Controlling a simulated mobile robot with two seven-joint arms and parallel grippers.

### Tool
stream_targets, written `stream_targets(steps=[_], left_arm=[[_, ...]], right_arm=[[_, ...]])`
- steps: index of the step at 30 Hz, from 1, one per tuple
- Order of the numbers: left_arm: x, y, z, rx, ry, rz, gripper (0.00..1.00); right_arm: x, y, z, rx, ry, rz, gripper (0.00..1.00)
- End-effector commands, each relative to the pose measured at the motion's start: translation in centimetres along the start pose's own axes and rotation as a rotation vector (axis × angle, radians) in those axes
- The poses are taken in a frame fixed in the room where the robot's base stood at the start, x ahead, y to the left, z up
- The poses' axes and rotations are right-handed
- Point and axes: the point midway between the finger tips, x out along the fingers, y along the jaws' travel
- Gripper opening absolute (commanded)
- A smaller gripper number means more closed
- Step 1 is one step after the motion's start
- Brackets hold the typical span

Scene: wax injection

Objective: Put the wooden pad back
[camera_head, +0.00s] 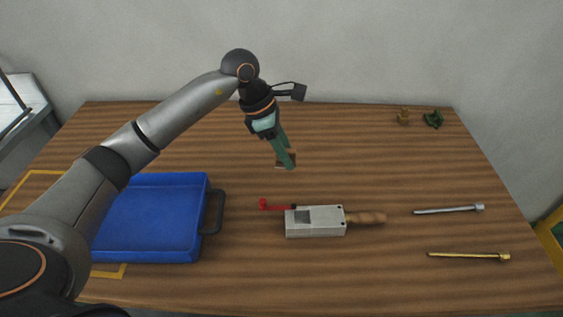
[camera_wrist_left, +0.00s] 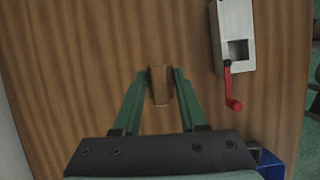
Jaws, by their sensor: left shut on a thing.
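My left gripper (camera_head: 288,163) is shut on a small wooden pad, pointing down over the middle of the table. In the left wrist view the wooden pad (camera_wrist_left: 160,85) is a brown block held between the two green fingers (camera_wrist_left: 162,88). In the head view the fingers partly hide the pad (camera_head: 279,161). I cannot tell whether it touches the table or hangs just above it. A grey metal block (camera_head: 328,226) with a square recess, a red lever (camera_head: 275,206) and a wooden handle (camera_head: 367,218) lies nearer the front. My right gripper is not in view.
A blue tray (camera_head: 150,215) with a dark handle (camera_head: 214,212) stands left on the wooden table. A silver rod (camera_head: 448,210) and a brass rod (camera_head: 467,256) lie at the right. Small brown (camera_head: 403,117) and green (camera_head: 433,119) pieces stand at back right. The table's back middle is clear.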

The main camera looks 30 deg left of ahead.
Motion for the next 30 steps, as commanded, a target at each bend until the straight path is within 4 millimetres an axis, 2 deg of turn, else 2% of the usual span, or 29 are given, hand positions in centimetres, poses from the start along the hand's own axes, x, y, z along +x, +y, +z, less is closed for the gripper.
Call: stream_targets(steps=[3, 11, 18, 29, 30], left_arm=[[1.1, 1.1, -1.0, -0.001, -0.001, -0.001, 0.00], [2.3, 2.2, -2.0, -0.001, -0.001, 0.001, 0.00], [5.1, 2.3, -3.2, 0.000, -0.003, -0.001, 0.00], [5.6, 2.3, -3.4, 0.001, -0.002, 0.002, 0.00], [5.4, 2.3, -3.3, 0.001, -0.002, 0.001, 0.46]], right_arm=[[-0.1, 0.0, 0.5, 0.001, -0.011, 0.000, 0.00], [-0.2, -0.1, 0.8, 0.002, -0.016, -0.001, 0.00], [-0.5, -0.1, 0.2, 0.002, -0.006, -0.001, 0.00], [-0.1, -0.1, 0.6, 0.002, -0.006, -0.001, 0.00], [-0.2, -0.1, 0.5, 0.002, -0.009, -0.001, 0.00]])
